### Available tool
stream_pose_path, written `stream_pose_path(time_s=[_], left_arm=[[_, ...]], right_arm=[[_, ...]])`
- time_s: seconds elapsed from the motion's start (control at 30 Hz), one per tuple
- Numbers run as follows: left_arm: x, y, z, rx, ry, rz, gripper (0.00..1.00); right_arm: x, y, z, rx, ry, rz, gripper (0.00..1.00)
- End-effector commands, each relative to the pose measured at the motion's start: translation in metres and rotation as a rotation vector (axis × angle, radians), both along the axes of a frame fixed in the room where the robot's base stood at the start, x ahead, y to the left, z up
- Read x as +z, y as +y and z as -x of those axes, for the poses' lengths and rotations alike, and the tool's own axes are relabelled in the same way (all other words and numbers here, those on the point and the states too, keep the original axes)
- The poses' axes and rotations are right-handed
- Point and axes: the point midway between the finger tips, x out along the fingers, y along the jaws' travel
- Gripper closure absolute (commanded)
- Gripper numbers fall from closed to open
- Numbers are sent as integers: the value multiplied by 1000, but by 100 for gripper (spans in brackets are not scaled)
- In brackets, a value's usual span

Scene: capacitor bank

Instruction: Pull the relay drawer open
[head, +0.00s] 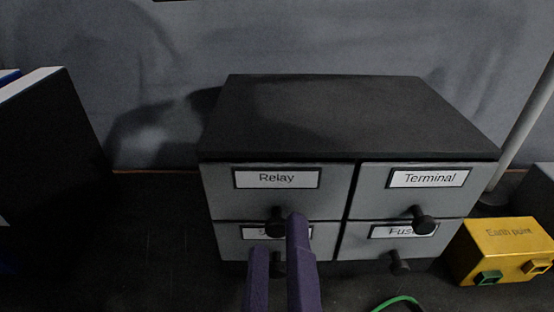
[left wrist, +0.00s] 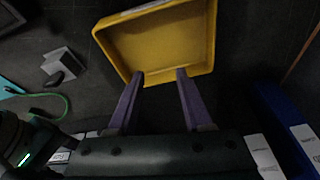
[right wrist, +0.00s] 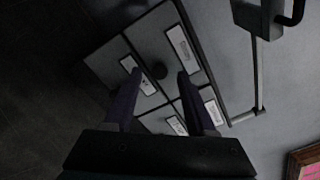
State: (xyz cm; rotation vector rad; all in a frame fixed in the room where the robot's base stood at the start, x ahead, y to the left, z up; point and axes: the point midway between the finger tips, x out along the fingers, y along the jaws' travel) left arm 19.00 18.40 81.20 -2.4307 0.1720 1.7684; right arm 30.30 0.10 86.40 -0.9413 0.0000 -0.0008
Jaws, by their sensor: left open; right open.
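The relay drawer (head: 214,185) is the top left one of the dark cabinet's drawers, with a white "Relay" label, and looks shut. Its round black knob (head: 274,222) is at the lower middle of its front. My right gripper (head: 278,233) is open in front of the cabinet, its fingertips by this knob. In the right wrist view a black knob (right wrist: 160,71) shows between the open right fingertips (right wrist: 159,74); I cannot tell if they touch it. My left gripper (left wrist: 160,76) is open and empty, near a yellow tray (left wrist: 128,58), and is outside the head view.
The cabinet (head: 340,110) also has a "Terminal" drawer (head: 372,205), a "Fuse" drawer and one partly hidden drawer, all shut. A yellow "Earth point" box (head: 495,250) stands at right. A green cable (head: 395,302) lies in front. A dark box-like thing stands at left.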

Motion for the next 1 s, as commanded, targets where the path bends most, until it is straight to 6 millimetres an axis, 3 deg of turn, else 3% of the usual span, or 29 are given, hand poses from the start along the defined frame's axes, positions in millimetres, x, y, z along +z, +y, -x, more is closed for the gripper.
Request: stream_pose_path(time_s=[0.2, 0.47, 1.0], left_arm=[[0, 0, 0, 1, -1, 1, 50], [0, -2, 0, 6, -1, 8, 50], [0, -2, 0, 6, -1, 10, 50]], right_arm=[[0, 0, -20, 1, -1, 1, 44], [-1, 0, -21, 1, 1, 2, 44], [0, 0, -21, 1, 0, 2, 100]])
